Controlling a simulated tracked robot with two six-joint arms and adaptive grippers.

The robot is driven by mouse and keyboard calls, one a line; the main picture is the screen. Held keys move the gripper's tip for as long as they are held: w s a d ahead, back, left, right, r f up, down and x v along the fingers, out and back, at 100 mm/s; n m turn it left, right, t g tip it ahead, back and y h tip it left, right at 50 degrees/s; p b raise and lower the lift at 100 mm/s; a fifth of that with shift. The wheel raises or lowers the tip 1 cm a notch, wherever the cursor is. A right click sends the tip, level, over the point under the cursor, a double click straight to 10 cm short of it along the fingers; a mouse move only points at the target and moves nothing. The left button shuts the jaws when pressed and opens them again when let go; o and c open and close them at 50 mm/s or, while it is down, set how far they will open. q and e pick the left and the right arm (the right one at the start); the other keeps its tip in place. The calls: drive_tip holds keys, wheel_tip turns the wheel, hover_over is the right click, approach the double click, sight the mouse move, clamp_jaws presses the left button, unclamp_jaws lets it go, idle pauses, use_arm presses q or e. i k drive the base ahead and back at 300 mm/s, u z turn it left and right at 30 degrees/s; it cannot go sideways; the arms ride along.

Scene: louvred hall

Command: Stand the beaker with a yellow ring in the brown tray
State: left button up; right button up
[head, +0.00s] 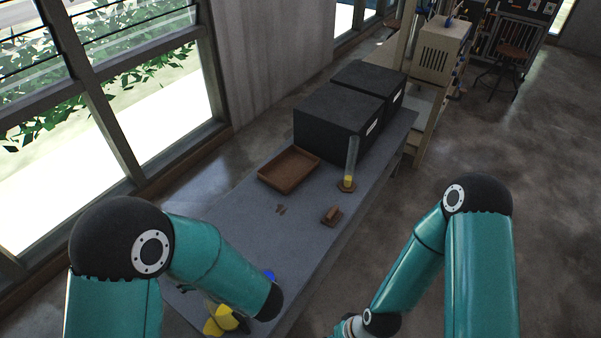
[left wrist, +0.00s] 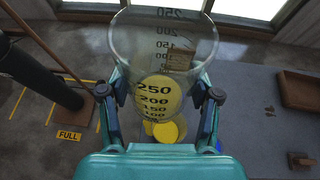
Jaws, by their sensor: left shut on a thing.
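In the left wrist view a clear beaker (left wrist: 160,40) with black graduation marks stands between the fingers of my left gripper (left wrist: 161,95), which is shut on it. Yellow shows through and below its glass; I cannot make out a separate ring. In the head view yellow parts (head: 226,317) show at the near end of the table, partly hidden by my left arm. The brown tray (head: 289,170) lies further along the table, apart from the gripper. Its near part shows at the right of the left wrist view (left wrist: 302,91).
A tall clear cylinder (head: 351,160) with a yellow bottom stands right of the tray. Black boxes (head: 338,128) stand behind. A small brown block (head: 331,216) and brown bits (head: 281,209) lie on the grey table (head: 245,225). A blue thing (head: 269,276) shows beside my left arm.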

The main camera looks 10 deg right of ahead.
sight(279, 178)
drive_tip(key=z, duration=1.65)
drive_tip(key=i, duration=2.2)
drive_tip(key=u, duration=2.6)
